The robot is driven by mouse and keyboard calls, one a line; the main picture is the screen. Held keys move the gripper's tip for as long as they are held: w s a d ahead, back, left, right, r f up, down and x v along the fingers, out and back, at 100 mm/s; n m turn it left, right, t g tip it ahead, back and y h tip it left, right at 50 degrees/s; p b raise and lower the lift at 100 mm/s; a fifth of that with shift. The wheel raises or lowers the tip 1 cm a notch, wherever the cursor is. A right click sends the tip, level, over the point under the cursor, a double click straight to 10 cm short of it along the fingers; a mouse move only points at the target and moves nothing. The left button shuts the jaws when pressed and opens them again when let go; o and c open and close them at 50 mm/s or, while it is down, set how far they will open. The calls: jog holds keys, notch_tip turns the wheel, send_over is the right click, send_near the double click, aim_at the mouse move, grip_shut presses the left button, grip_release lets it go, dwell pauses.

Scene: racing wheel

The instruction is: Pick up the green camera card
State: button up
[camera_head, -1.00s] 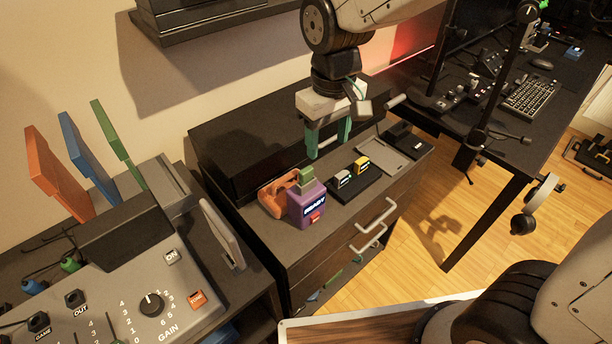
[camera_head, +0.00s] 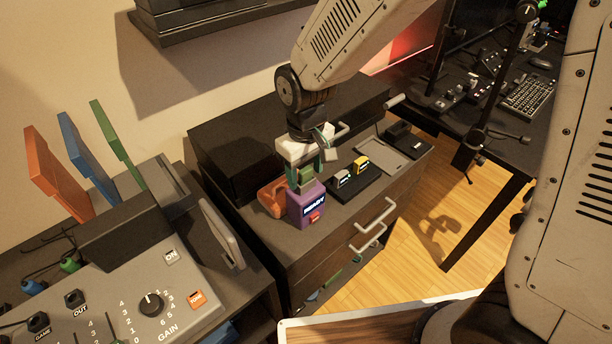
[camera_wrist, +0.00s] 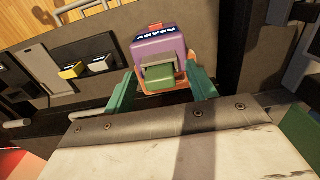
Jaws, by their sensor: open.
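The green camera card (camera_head: 306,174) stands upright in the top of a purple box (camera_head: 307,208) marked READY. In the wrist view the card (camera_wrist: 158,82) shows green with a grey part, in front of the purple box (camera_wrist: 160,47). My gripper (camera_head: 305,177) is open, with its teal fingers pointing down on either side of the card. In the wrist view the fingers (camera_wrist: 163,88) stand apart to the left and right of the card, with some gap visible. Whether either finger touches it, I cannot tell.
An orange holder (camera_head: 271,196) sits beside the purple box. A black dock (camera_head: 353,185) with a grey card (camera_head: 342,178) and a yellow card (camera_head: 361,164) is to the right. A grey tray (camera_head: 382,155) lies beyond. The black case (camera_head: 235,160) rises behind.

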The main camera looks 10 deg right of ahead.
jog(key=c, duration=1)
jog(key=shift+c, duration=0.2)
jog(key=shift+r, duration=0.15)
